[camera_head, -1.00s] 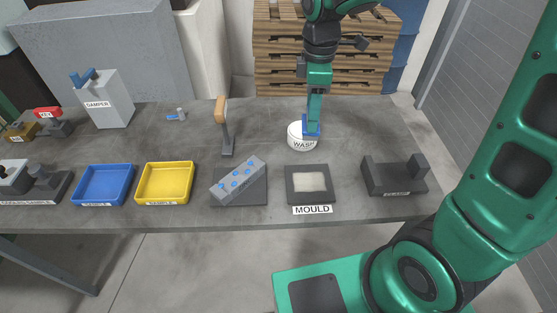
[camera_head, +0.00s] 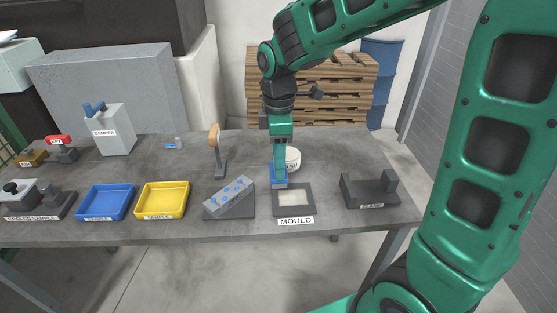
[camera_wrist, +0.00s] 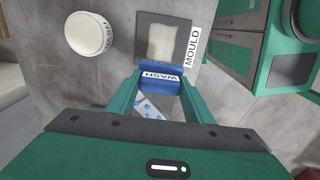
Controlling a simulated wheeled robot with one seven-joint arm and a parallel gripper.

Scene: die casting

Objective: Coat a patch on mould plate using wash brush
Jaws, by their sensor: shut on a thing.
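The mould plate (camera_head: 308,204) is a dark square frame with a pale patch in its middle, lying near the table's front edge. It also shows in the wrist view (camera_wrist: 147,22), beyond the brush. My gripper (camera_head: 280,172) is shut on the blue wash brush (camera_head: 278,183), whose block is labelled WASH in the wrist view (camera_wrist: 160,79). The brush is at the plate's back-left edge. Its underside is hidden, so I cannot tell if it touches. The white wash pot (camera_head: 293,157) stands behind the plate, partly covered by my gripper; it shows whole in the wrist view (camera_wrist: 89,33).
A grey sloped block with blue spots (camera_head: 230,196) stands close left of the mould. A dark clamp fixture (camera_head: 368,190) is to the right. A wooden-handled tool (camera_head: 216,150) stands upright behind. Yellow (camera_head: 162,199) and blue (camera_head: 105,202) trays lie further left.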

